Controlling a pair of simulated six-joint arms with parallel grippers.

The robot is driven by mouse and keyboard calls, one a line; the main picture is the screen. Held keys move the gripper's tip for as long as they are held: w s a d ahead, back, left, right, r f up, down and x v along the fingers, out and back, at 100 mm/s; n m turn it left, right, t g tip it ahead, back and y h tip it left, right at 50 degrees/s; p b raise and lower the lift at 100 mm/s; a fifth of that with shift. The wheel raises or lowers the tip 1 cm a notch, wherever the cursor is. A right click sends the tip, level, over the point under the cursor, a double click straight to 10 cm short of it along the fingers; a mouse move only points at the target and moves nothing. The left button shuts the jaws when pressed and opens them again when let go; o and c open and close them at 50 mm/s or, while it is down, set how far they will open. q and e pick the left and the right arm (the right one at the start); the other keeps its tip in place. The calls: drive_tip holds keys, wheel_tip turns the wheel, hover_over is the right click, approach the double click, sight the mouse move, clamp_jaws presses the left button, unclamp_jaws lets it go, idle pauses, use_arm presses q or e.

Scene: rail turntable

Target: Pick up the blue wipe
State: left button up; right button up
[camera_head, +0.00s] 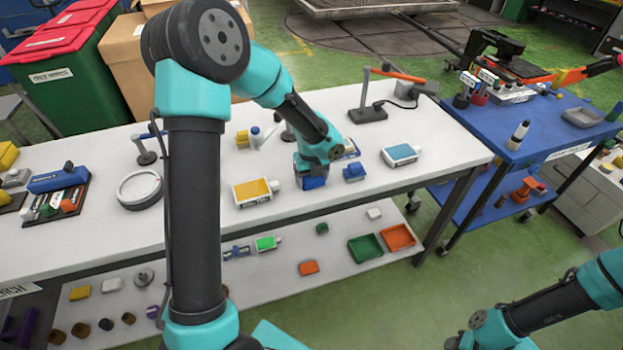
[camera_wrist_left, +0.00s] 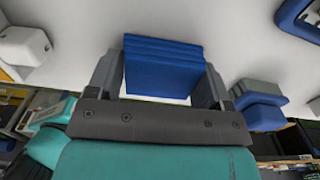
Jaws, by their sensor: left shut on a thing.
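The blue wipe (camera_wrist_left: 163,66) is a folded, layered blue block between the two fingers of my left gripper (camera_wrist_left: 158,84) in the left wrist view. The fingers touch its two sides, so the gripper is shut on it. In the head view my left gripper (camera_head: 312,176) points down at the front part of the white bench, and the wipe (camera_head: 314,183) shows as a blue patch at its fingertips. I cannot tell whether the wipe touches the bench top.
On the white bench (camera_head: 300,213), a yellow-labelled container (camera_head: 255,192) stands just left of the gripper. A small blue block (camera_head: 354,172) and a blue-labelled container (camera_head: 401,155) are to its right. A round white dish (camera_head: 139,189) lies left. A blue cart (camera_head: 550,125) stands right.

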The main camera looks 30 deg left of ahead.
use_arm(q)
drive_tip(key=shift+r, duration=0.15)
drive_tip(key=shift+r, duration=1.45)
drive_tip(key=shift+s+d+r, duration=0.15)
drive_tip(key=shift+s+r, duration=0.05)
drive_tip(key=shift+r, duration=0.05)
drive_tip(key=s+d+r, duration=0.1)
drive_tip(key=s+d, duration=0.7)
drive_tip(key=s, duration=0.5)
drive_tip(key=shift+s+r, duration=0.15)
